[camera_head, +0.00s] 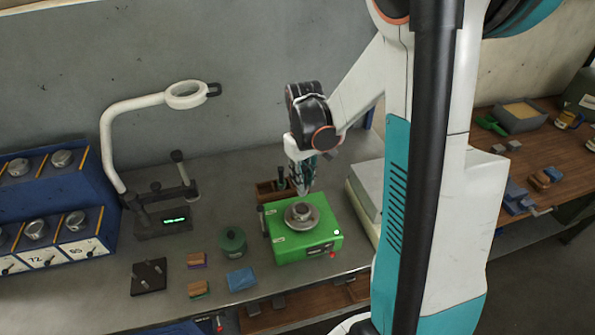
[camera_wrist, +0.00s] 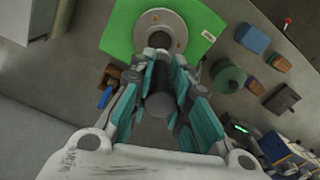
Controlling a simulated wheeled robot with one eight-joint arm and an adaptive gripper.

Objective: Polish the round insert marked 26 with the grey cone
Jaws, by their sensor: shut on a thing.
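The green machine (camera_head: 290,248) stands on the grey bench with a round grey metal piece (camera_head: 300,216) seated on its top. The piece has a raised collar; no 26 can be read on it. My gripper (camera_head: 301,178) is above this piece, pointing down, shut on the grey cone (camera_head: 304,189), whose pale tip shows below the fingers. In the wrist view the cone's round grey end (camera_wrist: 160,105) shows between the teal fingers, with the machine (camera_wrist: 122,32) beyond. The small gap between cone and collar is hard to judge.
A white magnifier lamp (camera_head: 120,120) and a dark stand with a green display (camera_head: 172,220) are behind. A green round tin (camera_head: 232,243) and small coloured blocks (camera_head: 241,279) lie left of the machine.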

